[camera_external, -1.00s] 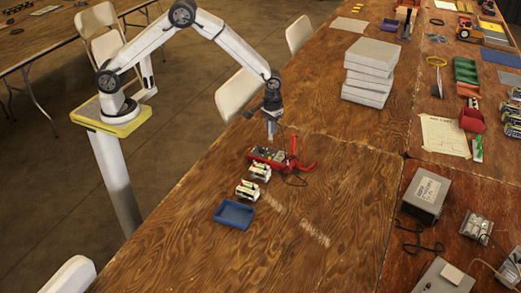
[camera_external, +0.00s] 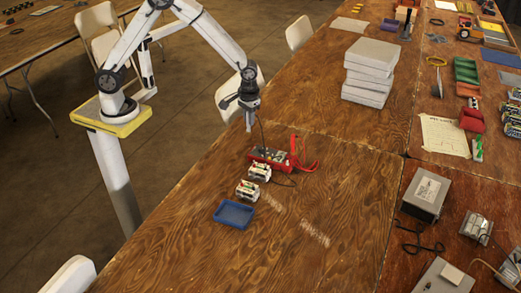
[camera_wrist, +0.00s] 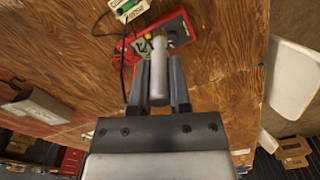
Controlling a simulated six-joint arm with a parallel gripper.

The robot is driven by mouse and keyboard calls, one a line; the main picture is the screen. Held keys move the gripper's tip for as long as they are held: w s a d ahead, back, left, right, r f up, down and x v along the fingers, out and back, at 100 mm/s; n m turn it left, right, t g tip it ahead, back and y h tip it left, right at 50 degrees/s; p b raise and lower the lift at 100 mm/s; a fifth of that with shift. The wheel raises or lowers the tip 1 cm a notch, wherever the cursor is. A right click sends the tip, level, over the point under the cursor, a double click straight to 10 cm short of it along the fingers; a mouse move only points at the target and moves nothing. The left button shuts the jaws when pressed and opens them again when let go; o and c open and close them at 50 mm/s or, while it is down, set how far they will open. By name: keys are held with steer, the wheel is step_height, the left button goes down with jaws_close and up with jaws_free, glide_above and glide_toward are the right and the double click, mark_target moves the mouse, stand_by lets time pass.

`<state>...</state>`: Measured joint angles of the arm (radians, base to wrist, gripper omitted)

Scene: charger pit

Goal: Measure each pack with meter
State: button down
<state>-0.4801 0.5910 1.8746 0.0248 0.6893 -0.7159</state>
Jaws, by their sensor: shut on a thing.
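The red meter (camera_external: 270,158) lies on the wooden table, and it also shows in the wrist view (camera_wrist: 178,30). Its red lead (camera_external: 306,160) loops out to the right. Two white-and-green packs, the upper one (camera_external: 259,172) and the lower one (camera_external: 248,190), sit in a row in front of the meter. One pack (camera_wrist: 130,8) shows partly at the top of the wrist view. My gripper (camera_external: 249,124) is above the table, left of and above the meter, shut on a grey rod-like probe (camera_wrist: 158,72). A dark cable runs from near my gripper towards the meter.
An empty-looking blue tray (camera_external: 234,214) lies in front of the packs. A stack of grey boxes (camera_external: 369,72) stands behind to the right. A grey box with cables (camera_external: 425,195) is at the right. The table between the packs and that box is clear.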

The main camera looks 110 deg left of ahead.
stand_by(0.4)
steer(key=w+d+f, duration=0.2)
steer(key=w+f, duration=0.1)
steer(key=w, duration=0.4)
stand_by(0.3)
steer(key=shift+a+f, duration=0.1)
steer(key=shift+f, duration=2.8)
steer(key=shift+f, duration=0.95)
stand_by(1.1)
steer(key=shift+c, duration=0.8)
jaws_free()
